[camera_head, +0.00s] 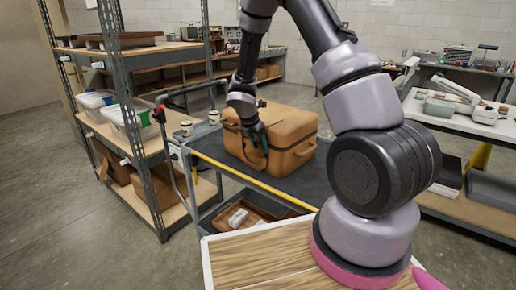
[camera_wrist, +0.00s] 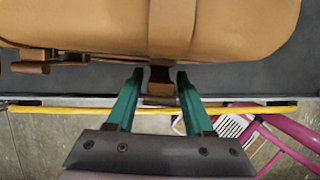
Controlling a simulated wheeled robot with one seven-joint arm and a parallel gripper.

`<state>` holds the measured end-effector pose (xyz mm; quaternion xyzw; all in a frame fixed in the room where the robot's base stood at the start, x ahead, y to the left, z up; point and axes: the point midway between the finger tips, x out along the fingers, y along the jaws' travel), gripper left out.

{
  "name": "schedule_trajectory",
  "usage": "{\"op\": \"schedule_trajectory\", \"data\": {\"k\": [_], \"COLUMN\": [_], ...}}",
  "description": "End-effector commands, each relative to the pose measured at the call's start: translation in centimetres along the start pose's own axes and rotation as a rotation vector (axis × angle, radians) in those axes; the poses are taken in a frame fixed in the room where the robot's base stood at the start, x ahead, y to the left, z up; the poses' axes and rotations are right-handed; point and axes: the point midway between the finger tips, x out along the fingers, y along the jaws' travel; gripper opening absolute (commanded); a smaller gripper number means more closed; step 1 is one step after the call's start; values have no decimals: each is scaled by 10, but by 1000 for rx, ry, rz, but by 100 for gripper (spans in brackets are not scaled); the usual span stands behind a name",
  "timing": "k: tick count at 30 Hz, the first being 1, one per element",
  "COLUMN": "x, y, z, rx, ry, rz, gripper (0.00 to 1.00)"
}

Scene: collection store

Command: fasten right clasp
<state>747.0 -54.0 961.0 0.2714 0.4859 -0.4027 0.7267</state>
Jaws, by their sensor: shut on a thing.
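A tan case (camera_head: 290,128) with a lid stands upright on a dark cart top. It fills the top of the wrist view (camera_wrist: 90,22). A brown strap (camera_wrist: 172,25) runs down its front face to a dark clasp (camera_wrist: 160,82). My gripper (camera_wrist: 160,76) has its green fingers on either side of this clasp and is shut on it. In the head view my gripper (camera_head: 262,138) is at the case's near face and hides part of it. Another clasp (camera_wrist: 32,67) is further left on the same face, with its lower end sticking out from the case.
The cart's dark top (camera_head: 215,145) has a yellow front edge (camera_head: 270,188). A lower tray (camera_head: 240,215) holds a pale object. A metal shelf with bins (camera_head: 125,118) stands left, and a white table (camera_head: 470,122) stands right. A wooden top (camera_head: 250,265) is in front.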

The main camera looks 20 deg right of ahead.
Motion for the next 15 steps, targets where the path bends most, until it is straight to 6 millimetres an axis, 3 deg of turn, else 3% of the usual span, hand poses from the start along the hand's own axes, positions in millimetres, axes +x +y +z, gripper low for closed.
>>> {"op": "schedule_trajectory", "data": {"k": [15], "x": [2], "y": [0], "z": [10], "rx": [1], "ry": [173], "rz": [-2], "gripper": [0]}}
